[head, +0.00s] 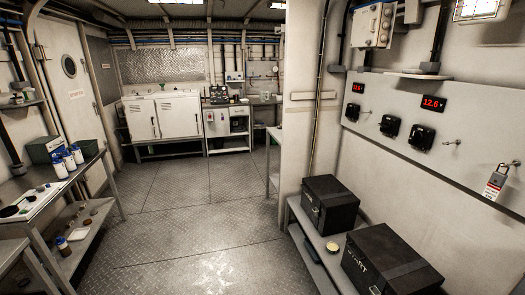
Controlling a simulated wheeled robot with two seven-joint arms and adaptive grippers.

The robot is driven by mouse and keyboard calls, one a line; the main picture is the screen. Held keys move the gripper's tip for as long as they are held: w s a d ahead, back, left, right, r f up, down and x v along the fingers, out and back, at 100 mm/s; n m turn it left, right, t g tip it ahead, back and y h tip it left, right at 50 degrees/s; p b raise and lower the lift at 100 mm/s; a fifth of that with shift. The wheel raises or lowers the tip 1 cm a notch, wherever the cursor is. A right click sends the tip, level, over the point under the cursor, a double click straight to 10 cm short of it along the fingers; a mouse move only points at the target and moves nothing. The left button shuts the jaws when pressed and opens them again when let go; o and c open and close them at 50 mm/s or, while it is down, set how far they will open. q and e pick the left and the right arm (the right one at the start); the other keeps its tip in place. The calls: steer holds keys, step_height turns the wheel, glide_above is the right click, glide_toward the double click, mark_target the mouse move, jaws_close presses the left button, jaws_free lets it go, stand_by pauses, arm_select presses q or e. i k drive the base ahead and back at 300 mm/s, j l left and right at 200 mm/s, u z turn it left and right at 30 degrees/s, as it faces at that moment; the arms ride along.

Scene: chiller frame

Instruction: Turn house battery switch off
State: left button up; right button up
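A pale panel (460,115) on the right wall carries three black switches: a left one (352,112), a middle one (389,126) and a right one (423,137). Their labels and knob positions are too small to read, so I cannot tell which is the house battery switch. A red display (434,103) above the right switch reads about 12.6. A smaller red display (358,87) is above the left one. A padlock (495,182) with a red and white tag hangs at the panel's right end. Neither of my grippers is in view.
Two black boxes, a far one (330,203) and a near one (388,262) with white lettering, stand on a low shelf (318,262) below the panel. A bench (35,205) with bottles is at left. White cabinets (163,115) stand at the back. The middle floor (200,215) is clear.

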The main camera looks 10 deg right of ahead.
mark_target(349, 110)
steer(key=i+j+z, duration=0.25)
steer(key=i, duration=0.55)
steer(key=i+z, duration=0.3)
steer(key=z, duration=0.15)
steer(key=i+j+z, duration=0.25)
steer(key=z, duration=0.15)
steer(key=i+j+z, duration=0.25)
steer(key=z, duration=0.2)
steer(key=i+j+z, duration=0.2)
steer(key=z, duration=0.25)
steer(key=i+j+z, duration=0.1)
steer(key=j+z, duration=0.15)
steer(key=j, duration=0.2)
steer(key=i+j+z, duration=0.1)
steer(key=j+z, duration=0.2)
steer(key=j, duration=0.15)
